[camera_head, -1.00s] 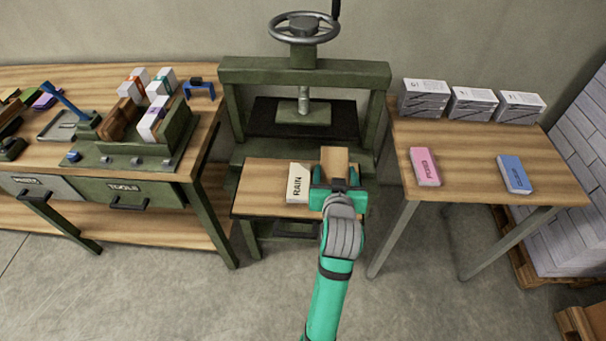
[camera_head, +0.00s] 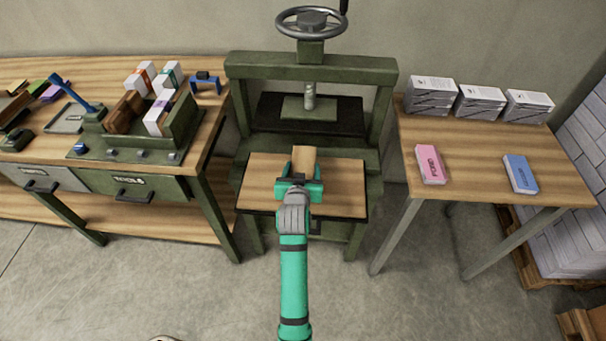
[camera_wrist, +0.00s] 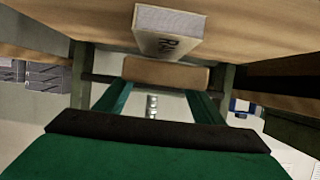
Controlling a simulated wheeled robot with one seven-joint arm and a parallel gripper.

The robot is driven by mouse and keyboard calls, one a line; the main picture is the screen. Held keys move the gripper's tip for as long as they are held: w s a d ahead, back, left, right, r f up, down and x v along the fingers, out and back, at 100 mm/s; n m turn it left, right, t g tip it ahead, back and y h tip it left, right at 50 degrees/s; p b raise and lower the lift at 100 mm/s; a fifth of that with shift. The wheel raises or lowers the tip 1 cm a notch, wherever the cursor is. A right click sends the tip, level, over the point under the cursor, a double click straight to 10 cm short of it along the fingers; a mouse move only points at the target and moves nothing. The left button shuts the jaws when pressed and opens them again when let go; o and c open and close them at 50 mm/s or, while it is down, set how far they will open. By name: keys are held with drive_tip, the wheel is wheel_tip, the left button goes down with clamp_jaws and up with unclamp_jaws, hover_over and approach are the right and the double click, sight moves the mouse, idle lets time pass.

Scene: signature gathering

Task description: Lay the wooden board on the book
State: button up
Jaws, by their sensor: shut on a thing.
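The wooden board (camera_head: 304,158) is a plain light-brown block held in my gripper (camera_head: 299,183), over the small wood-topped table in front of the green press. In the wrist view the board (camera_wrist: 165,74) spans between the two green fingers. The pale book (camera_wrist: 167,29), partly lettered "RA", lies on the wooden top just past the board. The picture there looks upside down, and the board overlaps the book's near edge in view. I cannot tell whether they touch. In the head view the book is hidden behind my gripper and the board.
The green press (camera_head: 309,68) with its handwheel stands right behind the small tabletop (camera_head: 345,180). At left is a workbench with a green rack (camera_head: 181,125). At right, a table holds a pink box (camera_head: 431,164), a blue box (camera_head: 520,173) and white packs (camera_head: 480,103).

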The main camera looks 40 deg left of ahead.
drive_tip(key=shift+d+f, duration=0.15)
drive_tip(key=shift+f, duration=1)
drive_tip(key=shift+f, duration=0.15)
drive_tip(key=o, duration=1.2)
drive_tip(key=shift+d, duration=0.1)
drive_tip(key=v, duration=1.2)
